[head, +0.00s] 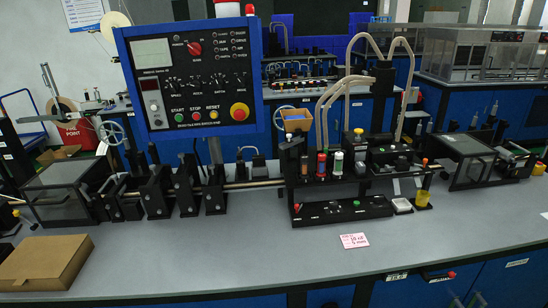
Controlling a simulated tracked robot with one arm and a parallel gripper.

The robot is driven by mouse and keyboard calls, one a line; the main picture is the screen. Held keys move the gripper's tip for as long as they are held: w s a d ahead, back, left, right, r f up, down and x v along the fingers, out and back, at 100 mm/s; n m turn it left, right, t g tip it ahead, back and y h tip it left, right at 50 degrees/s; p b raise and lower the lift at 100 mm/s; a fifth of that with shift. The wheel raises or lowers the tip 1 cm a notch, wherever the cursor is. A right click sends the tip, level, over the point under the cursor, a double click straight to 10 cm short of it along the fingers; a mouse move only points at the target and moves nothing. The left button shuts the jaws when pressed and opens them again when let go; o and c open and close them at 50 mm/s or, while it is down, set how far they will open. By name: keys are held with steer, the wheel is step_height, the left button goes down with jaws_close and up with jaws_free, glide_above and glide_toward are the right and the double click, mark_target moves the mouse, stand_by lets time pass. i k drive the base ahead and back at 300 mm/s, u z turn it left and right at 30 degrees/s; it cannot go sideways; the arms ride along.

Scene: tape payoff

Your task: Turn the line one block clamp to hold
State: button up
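A bench line of black blocks (187,188) sits along a metal rail at mid-left. Its small levers and handles are too small to read. To the right stands a black station (372,162) with a red, a white and other small capped cylinders. In front of it is a low black panel (342,209) with small knobs and a red button at its left end. I cannot tell which part is the line one block clamp, nor how it is set. My gripper is not in the picture.
A blue-framed control panel (190,76) with switches and a red stop button rises at left. A cardboard box (44,262) lies front left, a pink card (354,240) front centre. Glazed machines (470,52) stand behind.

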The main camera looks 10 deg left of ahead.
mark_target(378, 200)
steer(key=u, duration=0.1)
steer(key=i, duration=1)
steer(key=z, duration=0.05)
